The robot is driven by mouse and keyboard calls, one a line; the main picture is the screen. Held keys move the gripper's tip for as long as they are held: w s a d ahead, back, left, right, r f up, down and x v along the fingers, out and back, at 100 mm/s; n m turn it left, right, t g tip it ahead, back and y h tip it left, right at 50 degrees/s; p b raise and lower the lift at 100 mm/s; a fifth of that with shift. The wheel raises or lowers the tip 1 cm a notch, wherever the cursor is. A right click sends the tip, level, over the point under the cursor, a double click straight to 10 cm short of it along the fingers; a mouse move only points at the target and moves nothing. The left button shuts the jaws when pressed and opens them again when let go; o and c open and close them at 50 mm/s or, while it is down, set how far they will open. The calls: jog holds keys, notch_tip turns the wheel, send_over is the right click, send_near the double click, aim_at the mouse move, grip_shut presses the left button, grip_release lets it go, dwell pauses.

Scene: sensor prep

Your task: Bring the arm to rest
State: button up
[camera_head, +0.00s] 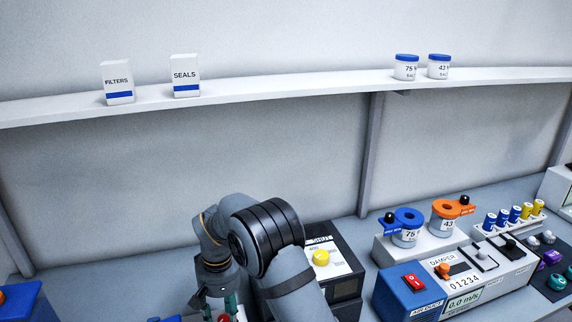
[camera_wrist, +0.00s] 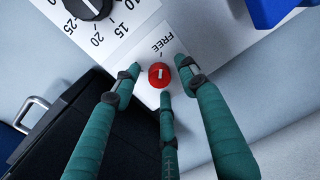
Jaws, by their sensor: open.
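My gripper (camera_head: 223,308) is at the bottom of the head view, pointing down and partly hidden by my own arm. The wrist view shows its three teal fingers (camera_wrist: 160,78) open. Their tips are spread around a small red knob (camera_wrist: 159,75) with a pale mark on top. Nothing is held; whether any fingertip touches the knob I cannot tell. The knob is on a white panel (camera_wrist: 148,50) labelled "FREE". A bit of red also shows between the fingers in the head view (camera_head: 224,318).
A black box with a yellow knob (camera_head: 321,257) stands right of my arm. Further right are a blue-ended damper unit (camera_head: 400,292) and a rack with two jars (camera_head: 407,238). A high shelf (camera_head: 250,90) bears boxes and jars. A black dial (camera_wrist: 88,8) is near the knob.

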jog(key=n+p, duration=0.2)
jog(key=shift+s+d+r+n, duration=0.1)
jog(key=shift+r+n, duration=0.3)
jog(key=n+p, duration=0.4)
jog(key=n, duration=0.1)
jog(key=shift+p, duration=0.35)
jog(key=n+p, duration=0.5)
jog(key=shift+n, duration=0.3)
jog(key=shift+n+p, duration=0.5)
jog(key=shift+p, duration=0.1)
jog(key=shift+f+n, duration=0.1)
jog(key=shift+n, duration=0.3)
jog(key=shift+w+a+r+b, duration=0.2)
jog(key=shift+r+b, duration=0.2)
jog(key=shift+b, duration=0.05)
jog(key=shift+d+r, duration=0.1)
jog(key=shift+r, duration=0.65)
